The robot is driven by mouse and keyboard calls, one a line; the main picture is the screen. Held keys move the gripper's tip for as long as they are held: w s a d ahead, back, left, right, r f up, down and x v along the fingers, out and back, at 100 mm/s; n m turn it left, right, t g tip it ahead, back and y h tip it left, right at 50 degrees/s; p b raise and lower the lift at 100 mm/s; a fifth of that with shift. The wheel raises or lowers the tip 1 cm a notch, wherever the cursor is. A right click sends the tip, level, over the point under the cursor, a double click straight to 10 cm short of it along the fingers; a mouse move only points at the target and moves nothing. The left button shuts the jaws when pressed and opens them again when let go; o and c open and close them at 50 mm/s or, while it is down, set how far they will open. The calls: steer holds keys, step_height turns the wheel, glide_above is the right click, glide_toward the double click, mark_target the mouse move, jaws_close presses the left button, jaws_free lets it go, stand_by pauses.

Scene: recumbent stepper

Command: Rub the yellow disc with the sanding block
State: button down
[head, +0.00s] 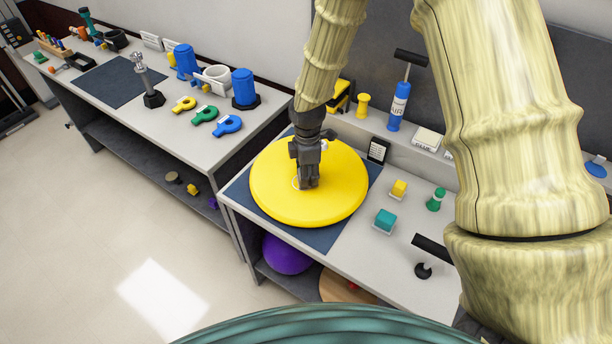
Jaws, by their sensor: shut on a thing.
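The large round yellow disc (340,200) lies flat on a dark blue mat (238,190) on the right-hand bench. The fingertips are at or very near the disc's top; contact is unclear. A pale mark shows on the disc beside the fingertips.
A teal block (385,219), a yellow block (399,188) and a green knob (436,200) stand right of the disc. A black box (378,151) stands close behind it. A black T-handle (431,247) stands at the front right. Blue cylinders and coloured clips occupy the left bench (170,137).

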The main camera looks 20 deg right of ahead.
mark_target(297, 184)
steer(key=shift+w+d, duration=0.25)
steer(key=shift+d, duration=0.05)
steer(key=shift+s+a, duration=0.85)
steer(key=shift+s, duration=0.15)
steer(key=shift+w+a+p, duration=0.45)
steer(key=shift+w+a, duration=0.3)
steer(key=shift+a, duration=0.3)
steer(key=shift+w+d, duration=0.1)
steer(key=shift+w+d+p, duration=0.35)
steer(key=shift+w+d, duration=0.5)
steer(key=shift+w, duration=0.2)
